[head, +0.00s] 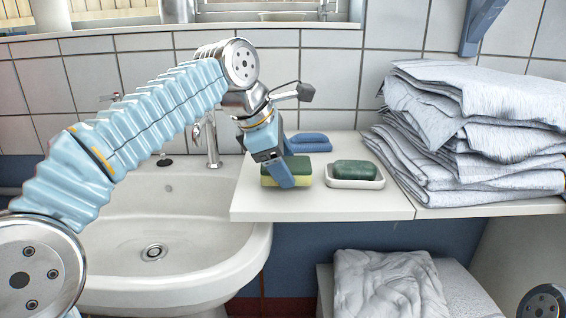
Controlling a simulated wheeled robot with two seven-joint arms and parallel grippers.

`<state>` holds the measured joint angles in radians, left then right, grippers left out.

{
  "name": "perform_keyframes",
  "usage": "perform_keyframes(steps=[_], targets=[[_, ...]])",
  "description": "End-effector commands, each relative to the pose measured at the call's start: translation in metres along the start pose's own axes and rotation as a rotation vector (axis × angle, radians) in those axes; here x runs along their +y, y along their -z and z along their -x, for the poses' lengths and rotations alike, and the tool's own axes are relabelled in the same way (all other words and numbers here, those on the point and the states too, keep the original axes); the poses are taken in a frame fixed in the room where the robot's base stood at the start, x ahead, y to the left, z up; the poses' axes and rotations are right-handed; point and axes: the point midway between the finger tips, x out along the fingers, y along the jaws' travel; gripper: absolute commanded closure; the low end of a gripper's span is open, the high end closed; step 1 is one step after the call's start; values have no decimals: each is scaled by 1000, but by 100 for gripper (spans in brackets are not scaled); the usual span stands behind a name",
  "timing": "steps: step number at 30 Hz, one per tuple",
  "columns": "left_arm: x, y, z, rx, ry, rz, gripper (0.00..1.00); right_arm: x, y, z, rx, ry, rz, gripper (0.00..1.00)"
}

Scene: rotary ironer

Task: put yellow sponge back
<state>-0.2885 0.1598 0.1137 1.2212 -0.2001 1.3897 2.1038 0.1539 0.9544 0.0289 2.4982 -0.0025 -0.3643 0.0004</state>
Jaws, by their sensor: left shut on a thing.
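The sponge (302,180), yellow below with a dark green top, is on or just above the white counter (250,207) to the right of the sink. My left gripper (284,178) points down at it and is shut on it. My right gripper is not in view.
A white dish (378,182) with a green bar (355,170) stands right of the sponge. A blue object (310,142) lies behind it. Folded cloths (470,130) are stacked at the right. The sink (190,225) and tap (212,145) are left. The counter's front strip is clear.

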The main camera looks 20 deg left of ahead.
Motion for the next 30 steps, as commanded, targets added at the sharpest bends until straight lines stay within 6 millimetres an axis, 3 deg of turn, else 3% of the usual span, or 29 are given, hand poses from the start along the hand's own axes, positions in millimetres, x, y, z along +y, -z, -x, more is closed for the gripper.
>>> perform_keyframes(steps=[14,15,18,20,30], targets=[[-4,5,-11,2,2,0,83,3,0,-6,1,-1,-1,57],[-4,5,-11,2,3,0,33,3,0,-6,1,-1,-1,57],[-5,5,-12,4,6,0,17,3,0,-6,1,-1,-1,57],[-6,5,-12,5,8,0,8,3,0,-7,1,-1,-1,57],[-5,3,-11,6,14,-1,8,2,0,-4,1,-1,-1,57]])
